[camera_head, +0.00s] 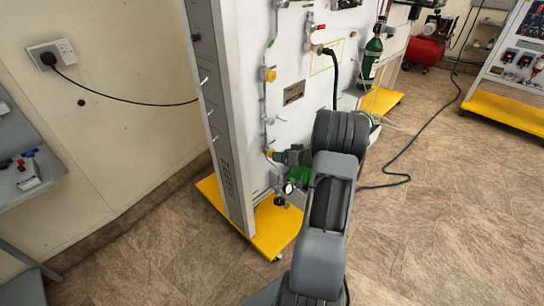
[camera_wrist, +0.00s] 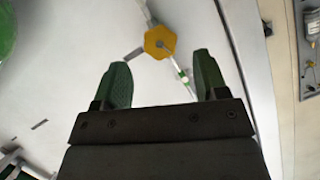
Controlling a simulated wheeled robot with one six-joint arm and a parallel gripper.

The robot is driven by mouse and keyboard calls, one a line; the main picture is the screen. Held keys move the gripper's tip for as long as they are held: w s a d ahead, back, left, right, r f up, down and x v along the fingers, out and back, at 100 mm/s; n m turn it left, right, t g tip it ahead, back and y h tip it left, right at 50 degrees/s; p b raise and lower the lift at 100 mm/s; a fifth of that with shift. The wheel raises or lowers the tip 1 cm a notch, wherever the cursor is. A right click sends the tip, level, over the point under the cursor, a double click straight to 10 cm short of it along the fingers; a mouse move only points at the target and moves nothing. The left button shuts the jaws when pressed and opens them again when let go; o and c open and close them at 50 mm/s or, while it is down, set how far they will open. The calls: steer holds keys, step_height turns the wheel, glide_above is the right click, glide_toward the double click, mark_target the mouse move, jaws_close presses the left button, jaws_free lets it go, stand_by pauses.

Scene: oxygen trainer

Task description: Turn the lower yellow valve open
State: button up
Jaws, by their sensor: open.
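The lower yellow valve (camera_head: 274,155) is on the pipe along the left side of the white panel, partly hidden by my gripper. My gripper (camera_head: 290,156) is close beside it on the right, and my arm hides part of the panel behind. In the wrist view, a yellow lobed knob (camera_wrist: 160,42), which looks like this valve, sits just beyond and between the two dark green fingertips. My gripper (camera_wrist: 161,65) is open there, with a gap on both sides of the knob. The upper yellow valve (camera_head: 269,74) is higher on the same pipe.
The white panel (camera_head: 295,55) stands on a yellow base (camera_head: 274,228). A pressure gauge (camera_head: 289,188) hangs below the lower valve. A green cylinder (camera_head: 371,60) stands to the right. A black cable (camera_head: 405,160) crosses the floor. The floor at front right is clear.

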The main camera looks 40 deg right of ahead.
steer(key=shift+b+x, duration=0.4)
steer(key=shift+x, duration=2.35)
steer(key=shift+c, duration=0.2)
steer(key=c, duration=0.9)
